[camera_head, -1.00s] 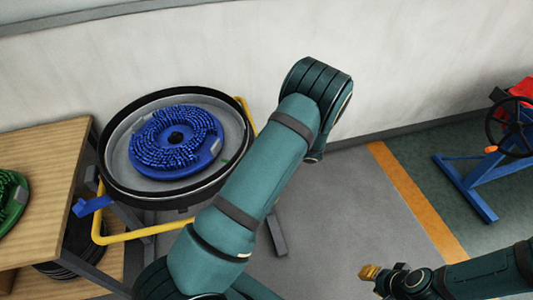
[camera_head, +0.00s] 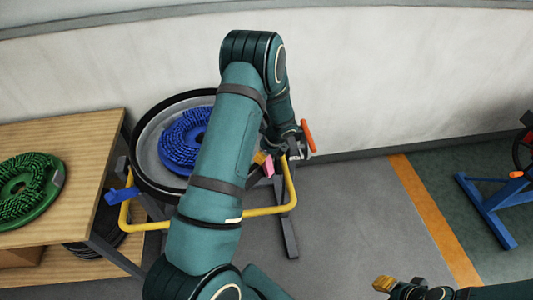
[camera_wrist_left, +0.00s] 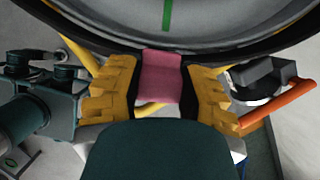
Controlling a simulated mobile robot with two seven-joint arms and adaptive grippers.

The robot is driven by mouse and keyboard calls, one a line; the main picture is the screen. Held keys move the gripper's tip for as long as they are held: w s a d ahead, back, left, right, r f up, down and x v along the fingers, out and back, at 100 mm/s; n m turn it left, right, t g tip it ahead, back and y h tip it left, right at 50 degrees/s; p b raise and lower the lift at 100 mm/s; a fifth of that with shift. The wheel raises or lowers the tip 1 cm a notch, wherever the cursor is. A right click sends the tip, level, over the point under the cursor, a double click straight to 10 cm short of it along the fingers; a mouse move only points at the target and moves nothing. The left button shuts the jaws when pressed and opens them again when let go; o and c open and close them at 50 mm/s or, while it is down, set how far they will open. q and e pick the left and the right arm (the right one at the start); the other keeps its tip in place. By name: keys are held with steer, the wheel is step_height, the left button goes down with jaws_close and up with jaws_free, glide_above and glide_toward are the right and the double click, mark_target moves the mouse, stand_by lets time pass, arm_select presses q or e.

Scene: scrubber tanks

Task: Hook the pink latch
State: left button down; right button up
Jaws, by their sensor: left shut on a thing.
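The pink latch (camera_head: 268,167) is on the right side of the round tank with the black rim (camera_head: 143,172). My left gripper (camera_head: 262,161) is at the latch, and its arm hides much of the tank's right side. In the left wrist view the pink latch (camera_wrist_left: 160,77) sits between the yellow fingers of my left gripper (camera_wrist_left: 160,92), just below the black rim, and the fingers are shut on it. Whether the latch is hooked cannot be seen. My right gripper (camera_head: 383,284) is at the bottom right, away from the tank, its opening unclear.
A blue brush disc (camera_head: 183,140) lies in the tank. A yellow tube frame (camera_head: 262,211), a blue latch (camera_head: 122,194) and an orange handle (camera_head: 308,136) are around it. A wooden table (camera_head: 75,135) with a green brush disc (camera_head: 52,190) is left.

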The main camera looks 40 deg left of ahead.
arm_select(q)
steer(key=shift+s+a+f, duration=0.1)
steer(key=shift+s+a, duration=0.05)
steer(key=shift+a, duration=0.1)
stand_by(0.3)
steer(key=c, duration=0.5)
jaws_free()
steer(key=v, duration=1.2)
steer(key=shift+a, duration=0.1)
